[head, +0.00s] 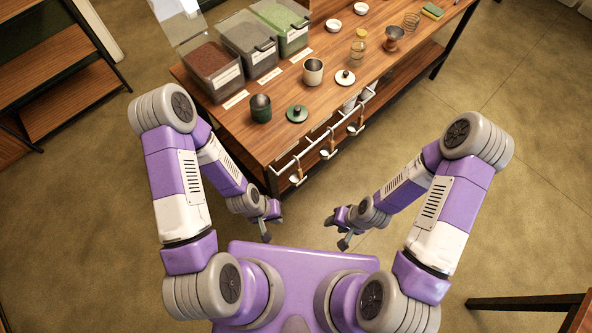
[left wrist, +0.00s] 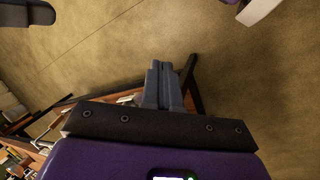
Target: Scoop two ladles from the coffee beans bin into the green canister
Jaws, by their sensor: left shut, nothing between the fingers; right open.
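The green canister (head: 260,110) stands open near the table's front left edge, with its green lid (head: 297,113) beside it. A bin of reddish-brown contents (head: 224,80) stands behind it at the far left of the bin row; its label is too small to read. Several ladles hang from the front rail, including one at its left end (head: 296,179). My left gripper (head: 268,232) is shut and empty in front of the table, below the ladles; its closed fingers show in the left wrist view (left wrist: 163,85). My right gripper (head: 336,232) is open and empty to its right.
Shelves stand at left. Floor between my arms and the table is clear.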

